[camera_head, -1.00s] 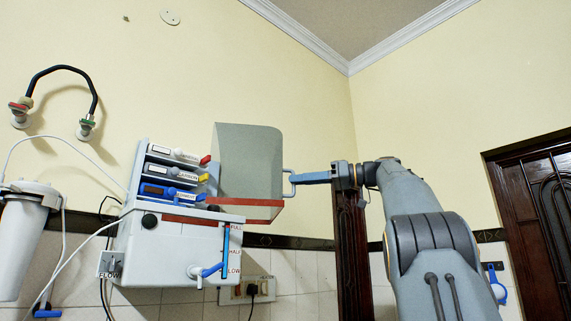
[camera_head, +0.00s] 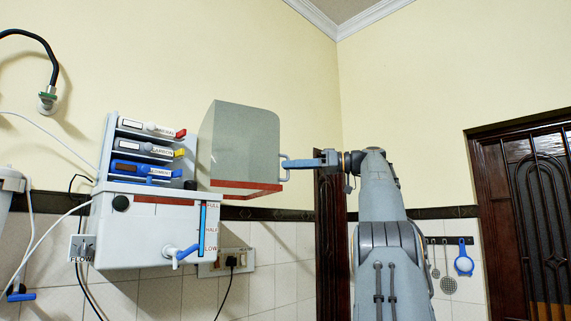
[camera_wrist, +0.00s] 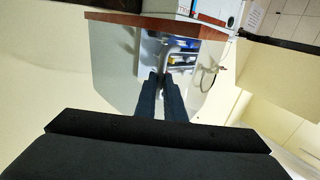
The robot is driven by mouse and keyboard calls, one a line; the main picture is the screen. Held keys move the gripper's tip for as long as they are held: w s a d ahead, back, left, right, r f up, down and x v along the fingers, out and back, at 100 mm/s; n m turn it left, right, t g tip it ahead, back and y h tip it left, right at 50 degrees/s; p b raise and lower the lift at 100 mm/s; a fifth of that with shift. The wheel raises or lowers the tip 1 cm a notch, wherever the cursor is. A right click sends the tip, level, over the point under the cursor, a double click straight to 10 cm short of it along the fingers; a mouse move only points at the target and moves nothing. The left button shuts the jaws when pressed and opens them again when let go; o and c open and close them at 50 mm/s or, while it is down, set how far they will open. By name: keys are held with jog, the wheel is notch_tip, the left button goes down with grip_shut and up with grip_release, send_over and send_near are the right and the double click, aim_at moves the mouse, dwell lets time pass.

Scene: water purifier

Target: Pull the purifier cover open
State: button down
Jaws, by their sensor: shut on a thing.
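The purifier cover (camera_head: 245,140) is a grey panel with a red strip along its bottom edge. It stands swung open at the right side of the white purifier body (camera_head: 140,232). My gripper (camera_head: 292,163) is shut on the cover handle (camera_head: 284,168), a grey bar on the cover's right edge. In the wrist view the two fingers (camera_wrist: 162,98) meet at the handle, with the cover (camera_wrist: 108,62) around them. The purifier's open front shows labelled cartridges (camera_head: 150,150) with red, yellow and blue ends.
A blue-handled tap (camera_head: 182,254) and level gauge are on the purifier's lower front. A wall socket with a plug (camera_head: 232,262) is below right. Cables and tubes hang at the left. Kitchen tools (camera_head: 463,258) hang at the right, near a dark wooden door (camera_head: 525,215).

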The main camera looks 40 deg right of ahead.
jog(key=shift+w+d+f, duration=0.1)
jog(key=shift+w+f, duration=0.05)
jog(key=shift+f, duration=0.25)
jog(key=c, duration=2.2)
grip_release()
jog(key=o, duration=0.4)
jog(key=shift+w, duration=0.15)
jog(key=shift+c, duration=0.2)
jog(key=shift+r, duration=0.1)
jog(key=shift+s+a+r, duration=0.1)
jog(key=shift+s+a, duration=0.1)
jog(key=shift+a, duration=0.05)
